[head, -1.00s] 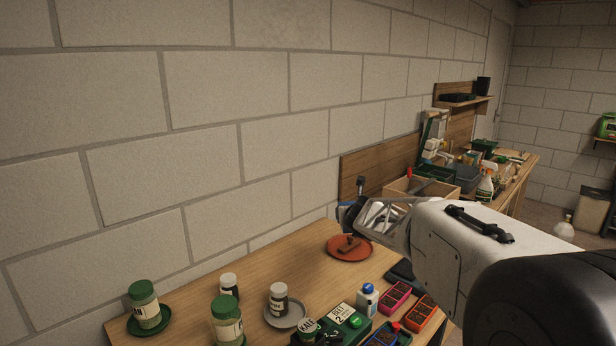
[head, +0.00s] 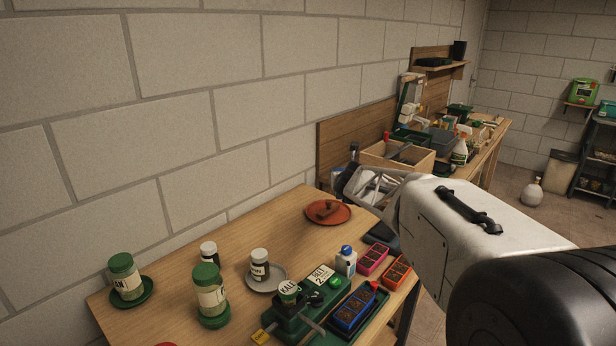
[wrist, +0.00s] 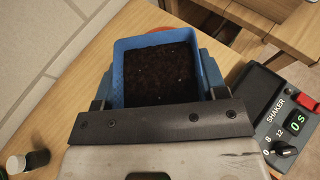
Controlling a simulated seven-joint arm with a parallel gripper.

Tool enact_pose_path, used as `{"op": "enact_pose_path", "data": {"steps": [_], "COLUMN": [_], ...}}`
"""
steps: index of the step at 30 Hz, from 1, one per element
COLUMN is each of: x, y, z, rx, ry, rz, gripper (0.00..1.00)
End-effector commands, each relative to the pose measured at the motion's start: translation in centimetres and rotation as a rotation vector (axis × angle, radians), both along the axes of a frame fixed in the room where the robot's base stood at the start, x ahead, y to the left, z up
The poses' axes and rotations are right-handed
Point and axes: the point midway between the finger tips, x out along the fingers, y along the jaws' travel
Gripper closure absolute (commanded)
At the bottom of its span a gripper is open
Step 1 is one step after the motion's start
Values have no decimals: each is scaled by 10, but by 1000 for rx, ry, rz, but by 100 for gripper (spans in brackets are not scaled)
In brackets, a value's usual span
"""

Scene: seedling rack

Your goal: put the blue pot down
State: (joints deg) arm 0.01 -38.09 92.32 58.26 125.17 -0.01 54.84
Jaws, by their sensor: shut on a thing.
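The blue pot (wrist: 205,62) is full of dark soil and fills the upper middle of the wrist view. My gripper (wrist: 160,78) is shut on it, with one finger at each side. The pot looks level, above the wooden bench. Its underside is hidden, so I cannot tell how far it is from the bench top. In the head view my arm's white link covers much of the right side, and I cannot make out the held pot clearly there.
A black shaker box (wrist: 285,120) lies to the right in the wrist view. In the head view an orange saucer (head: 343,218) holds a brown piece. Green-lidded jars (head: 212,290), a green device (head: 290,322) and seedling trays (head: 397,272) stand nearer. Bare bench (head: 285,228) lies left of the saucer.

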Motion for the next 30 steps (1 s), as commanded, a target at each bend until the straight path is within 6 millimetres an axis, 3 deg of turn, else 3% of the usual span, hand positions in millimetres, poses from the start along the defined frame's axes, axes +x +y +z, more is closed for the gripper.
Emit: {"op": "enact_pose_path", "data": {"steps": [17, 30], "x": [1, -11], "y": [-5, -17], "z": [-3, -18], "rx": [0, 1], "ry": [2, 3], "rz": [65, 313], "gripper": [62, 62]}}
